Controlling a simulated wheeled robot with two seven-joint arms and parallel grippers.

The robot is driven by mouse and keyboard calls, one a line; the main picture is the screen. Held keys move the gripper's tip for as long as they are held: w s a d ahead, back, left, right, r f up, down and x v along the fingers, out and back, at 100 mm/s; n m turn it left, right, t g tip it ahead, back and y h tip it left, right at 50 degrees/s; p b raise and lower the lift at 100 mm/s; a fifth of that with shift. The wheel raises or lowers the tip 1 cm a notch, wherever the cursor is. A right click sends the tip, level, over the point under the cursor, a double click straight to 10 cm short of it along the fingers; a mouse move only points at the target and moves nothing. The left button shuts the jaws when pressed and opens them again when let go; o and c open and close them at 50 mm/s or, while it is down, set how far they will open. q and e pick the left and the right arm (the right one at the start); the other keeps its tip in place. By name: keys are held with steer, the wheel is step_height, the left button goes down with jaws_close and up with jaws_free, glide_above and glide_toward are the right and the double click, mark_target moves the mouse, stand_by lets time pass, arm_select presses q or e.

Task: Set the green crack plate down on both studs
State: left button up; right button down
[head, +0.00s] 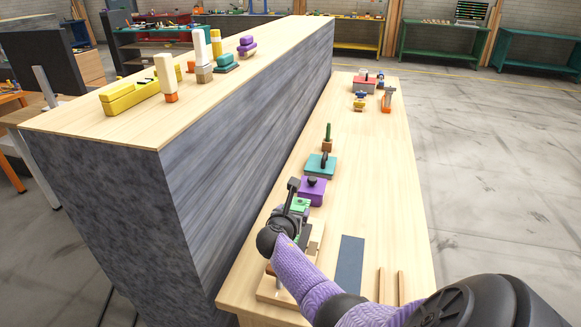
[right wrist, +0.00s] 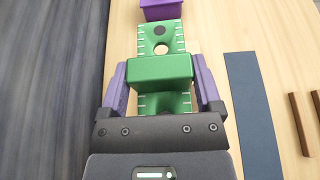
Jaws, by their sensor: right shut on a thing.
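The green crack plate (right wrist: 176,40) has white tick marks along its edges, a round hole with a pale wood colour showing through, and a dark round spot near its far end. My right gripper (right wrist: 160,78) has its purple fingers on both sides of the plate's raised green block and is shut on it. In the head view a little of the green plate (head: 300,203) shows beyond my right gripper (head: 297,212), above the near part of the bench. I cannot make out the studs; my gripper and arm cover that area. My left gripper is not in view.
A dark blue strip (head: 350,265) and two wooden bars (head: 381,286) lie to the right. A tall counter (head: 240,110) rises on the left.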

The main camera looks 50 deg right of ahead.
step_height(320, 180, down, 5)
steer(key=b, duration=0.4)
steer(key=shift+r, duration=0.1)
steer(key=shift+p, duration=0.45)
stand_by(1.0)
steer(key=shift+f+b, duration=1.25)
steer(key=shift+f, duration=0.2)
steer(key=shift+r, duration=0.1)
step_height(320, 180, up, 3)
steer(key=p, duration=0.2)
steer(key=shift+p, duration=0.4)
steer(key=shift+f, duration=0.25)
